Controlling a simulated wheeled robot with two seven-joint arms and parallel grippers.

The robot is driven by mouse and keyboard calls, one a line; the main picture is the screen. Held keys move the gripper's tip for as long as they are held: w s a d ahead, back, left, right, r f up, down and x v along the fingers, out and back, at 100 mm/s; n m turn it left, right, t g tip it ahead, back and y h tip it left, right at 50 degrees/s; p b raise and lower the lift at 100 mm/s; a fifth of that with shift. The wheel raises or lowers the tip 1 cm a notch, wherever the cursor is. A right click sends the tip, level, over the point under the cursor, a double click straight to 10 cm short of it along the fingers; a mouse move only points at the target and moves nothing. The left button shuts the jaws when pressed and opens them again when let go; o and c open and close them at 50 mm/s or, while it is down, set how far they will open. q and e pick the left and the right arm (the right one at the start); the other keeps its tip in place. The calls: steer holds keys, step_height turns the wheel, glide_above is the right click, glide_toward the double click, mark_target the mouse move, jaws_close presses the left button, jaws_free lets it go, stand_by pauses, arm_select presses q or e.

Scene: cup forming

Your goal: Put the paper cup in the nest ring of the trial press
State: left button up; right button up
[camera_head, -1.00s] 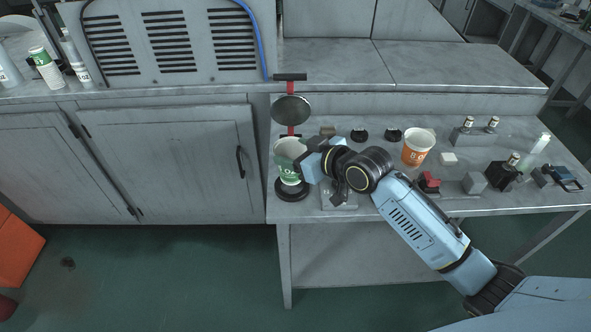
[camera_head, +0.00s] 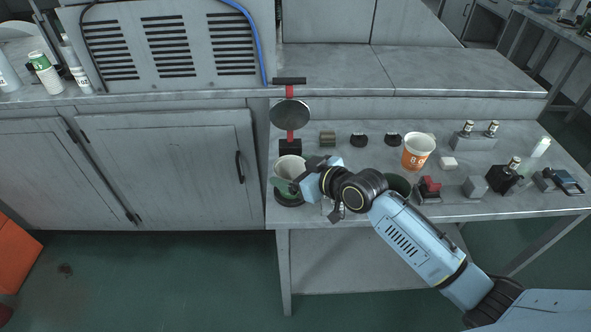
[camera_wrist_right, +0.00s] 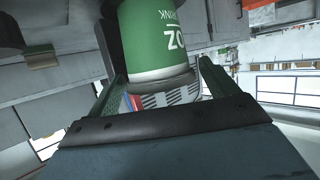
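The green and white paper cup (camera_head: 290,166) is upright at the front of the trial press, at its dark round nest ring (camera_head: 289,201). I look into its pale mouth; its lower part hides most of the ring, so I cannot tell whether it is fully seated. The press has a red post (camera_head: 290,136) and a round plate (camera_head: 290,112) above and behind the cup. My right gripper (camera_head: 301,183) reaches in from the right. My left gripper is not in view.
An orange and white cup (camera_head: 418,151) stands right of my right arm. Small black parts (camera_head: 359,138), a red-topped block (camera_head: 429,187) and grey blocks share the bench. A dark round thing (camera_head: 398,185) is partly behind my arm. The bench's left edge is close to the press.

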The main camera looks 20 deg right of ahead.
steer(key=shift+r, duration=0.25)
steer(key=shift+s+d, duration=0.2)
steer(key=shift+s, duration=0.15)
steer(key=p+v, duration=0.1)
steer(key=v, duration=1)
